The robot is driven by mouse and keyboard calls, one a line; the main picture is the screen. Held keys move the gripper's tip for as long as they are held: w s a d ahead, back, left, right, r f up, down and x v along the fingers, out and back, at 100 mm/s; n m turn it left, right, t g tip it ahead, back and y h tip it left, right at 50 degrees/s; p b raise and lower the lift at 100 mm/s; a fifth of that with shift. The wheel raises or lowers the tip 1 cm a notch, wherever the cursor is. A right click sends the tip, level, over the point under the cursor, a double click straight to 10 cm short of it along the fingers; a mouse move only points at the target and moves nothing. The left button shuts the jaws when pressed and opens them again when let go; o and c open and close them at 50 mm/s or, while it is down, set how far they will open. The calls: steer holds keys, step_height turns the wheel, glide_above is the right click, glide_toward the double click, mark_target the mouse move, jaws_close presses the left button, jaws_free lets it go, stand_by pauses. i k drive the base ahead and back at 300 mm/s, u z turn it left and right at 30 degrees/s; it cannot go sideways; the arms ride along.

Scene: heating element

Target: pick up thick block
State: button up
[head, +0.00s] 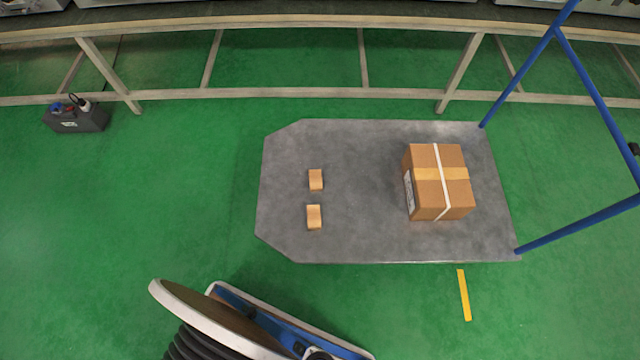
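Two small tan wooden blocks lie apart on the left part of a grey platform cart (370,235). The far block (316,180) is nearer the cart's back edge. The near block (314,217) lies just in front of it and looks slightly larger. From this height I cannot tell for sure which of them is the thick block. My gripper does not show in the head view. Nothing is seen touching either block.
A taped cardboard box (438,182) stands on the cart's right part. The cart's blue handle frame (575,232) rises at the right. A long workbench (280,28) runs along the back. A dark toolbox (76,118) sits on the green floor at the left.

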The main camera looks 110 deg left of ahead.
mark_target(313, 213)
steer(key=u, duration=0.05)
steer(key=k, duration=1.45)
steer(key=u, duration=1.4)
